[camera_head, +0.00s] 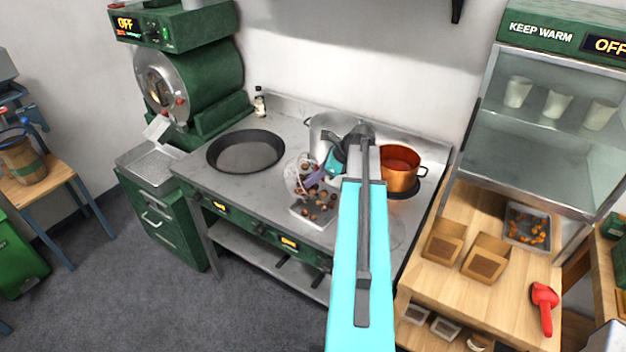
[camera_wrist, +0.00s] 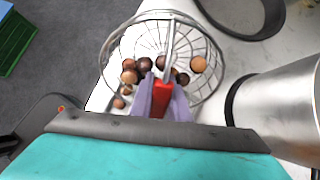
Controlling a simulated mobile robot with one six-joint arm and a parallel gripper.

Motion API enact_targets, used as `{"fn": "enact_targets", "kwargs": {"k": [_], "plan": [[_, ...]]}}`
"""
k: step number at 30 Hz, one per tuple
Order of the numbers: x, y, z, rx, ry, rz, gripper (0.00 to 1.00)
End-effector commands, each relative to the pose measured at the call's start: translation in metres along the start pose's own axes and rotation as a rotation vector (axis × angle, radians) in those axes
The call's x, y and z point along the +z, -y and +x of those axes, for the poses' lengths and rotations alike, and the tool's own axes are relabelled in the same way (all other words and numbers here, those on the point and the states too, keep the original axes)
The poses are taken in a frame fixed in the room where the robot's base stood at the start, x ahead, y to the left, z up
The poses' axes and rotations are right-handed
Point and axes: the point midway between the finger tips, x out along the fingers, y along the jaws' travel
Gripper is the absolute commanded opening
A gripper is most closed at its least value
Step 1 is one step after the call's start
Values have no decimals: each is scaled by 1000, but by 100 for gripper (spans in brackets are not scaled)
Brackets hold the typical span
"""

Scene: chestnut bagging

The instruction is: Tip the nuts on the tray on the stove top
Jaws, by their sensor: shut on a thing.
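My gripper (camera_head: 317,180) is over the stove top, left of the steel pot. In the wrist view its purple fingers (camera_wrist: 162,98) are shut on the red handle (camera_wrist: 163,88) of a round wire skimmer (camera_wrist: 215,53). The skimmer's wire bowl (camera_head: 293,172) also shows in the head view, just above the tray. The small metal tray (camera_head: 326,222) lies at the stove's front edge with several brown nuts (camera_head: 313,208) on it. In the wrist view, several nuts (camera_wrist: 199,64) show in or behind the wire mesh; I cannot tell which. My arm hides part of the stove.
A black pan (camera_head: 246,151) sits left on the stove top (camera_head: 283,128). A steel pot (camera_head: 322,133) and a copper pot (camera_head: 400,166) stand behind and right of my gripper. A wooden counter (camera_head: 440,290) with paper boxes, a nut tray and a red scoop (camera_head: 544,300) is at right.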

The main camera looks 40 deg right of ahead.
Motion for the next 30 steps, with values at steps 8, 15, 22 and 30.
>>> {"fn": "enact_targets", "kwargs": {"k": [8, 15, 22, 30], "plan": [[-6, 0, 2, -1, 60, 0, 0], [-10, 0, 3, -1, 109, 0, 0], [-14, 0, 4, 0, 154, 1, 0], [-19, 0, 3, -1, 219, 2, 0]]}}
